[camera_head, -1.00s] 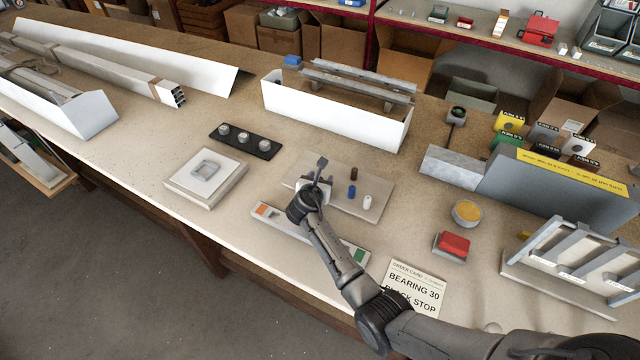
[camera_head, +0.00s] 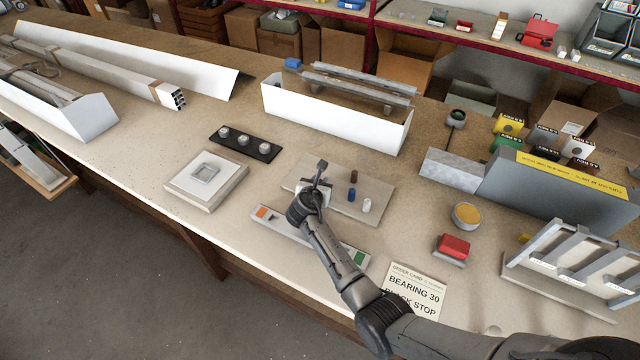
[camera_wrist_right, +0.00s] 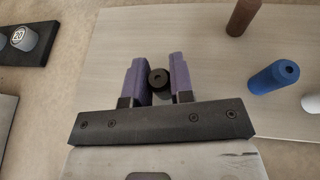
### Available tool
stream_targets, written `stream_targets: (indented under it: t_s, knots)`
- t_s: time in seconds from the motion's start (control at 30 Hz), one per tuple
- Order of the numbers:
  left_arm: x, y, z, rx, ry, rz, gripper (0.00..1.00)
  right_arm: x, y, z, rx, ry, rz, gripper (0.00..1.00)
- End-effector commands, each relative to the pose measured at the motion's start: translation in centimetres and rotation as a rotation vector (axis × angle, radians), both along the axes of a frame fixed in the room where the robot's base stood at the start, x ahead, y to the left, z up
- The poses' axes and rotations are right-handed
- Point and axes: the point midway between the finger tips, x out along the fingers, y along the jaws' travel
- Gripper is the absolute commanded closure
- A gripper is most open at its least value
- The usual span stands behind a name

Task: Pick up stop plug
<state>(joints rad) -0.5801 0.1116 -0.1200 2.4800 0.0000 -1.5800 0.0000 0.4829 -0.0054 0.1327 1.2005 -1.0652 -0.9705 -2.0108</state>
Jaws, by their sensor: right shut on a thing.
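The black stop plug (camera_wrist_right: 158,78) shows end-on in the right wrist view, between the purple fingers of my right gripper (camera_wrist_right: 157,75). The fingers are shut on it. In the head view my right gripper (camera_head: 318,178) is over the left part of the grey plug board (camera_head: 335,205), and the black plug cannot be made out there. A brown plug (camera_head: 353,177), a blue plug (camera_head: 351,195) and a white plug (camera_head: 367,205) stand on the board to the right of my gripper. My left gripper is not in view.
A black strip with several round pieces (camera_head: 245,143) lies to the left. A pale block (camera_head: 205,180) sits nearer the front edge. An order card (camera_head: 415,290) reads "BEARING 30" and a black stop. A red-topped block (camera_head: 453,247) and a yellow-topped round tin (camera_head: 466,215) stand to the right.

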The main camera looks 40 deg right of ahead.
Motion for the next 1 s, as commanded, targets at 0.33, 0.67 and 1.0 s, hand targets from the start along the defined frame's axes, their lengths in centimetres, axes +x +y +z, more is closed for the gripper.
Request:
stream_targets:
  t_s: [0.33,0.67,1.0]
  knots:
    - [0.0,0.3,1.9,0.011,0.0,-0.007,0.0,-0.5,-0.2,4.7,-0.002,-0.002,-0.001,1.0]
    - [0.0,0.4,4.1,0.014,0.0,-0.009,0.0,-6.5,-2.4,8.3,-0.003,-0.001,-0.001,1.0]
    - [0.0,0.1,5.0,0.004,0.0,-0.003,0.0,-10.3,-3.7,10.5,-0.002,-0.001,0.0,1.0]
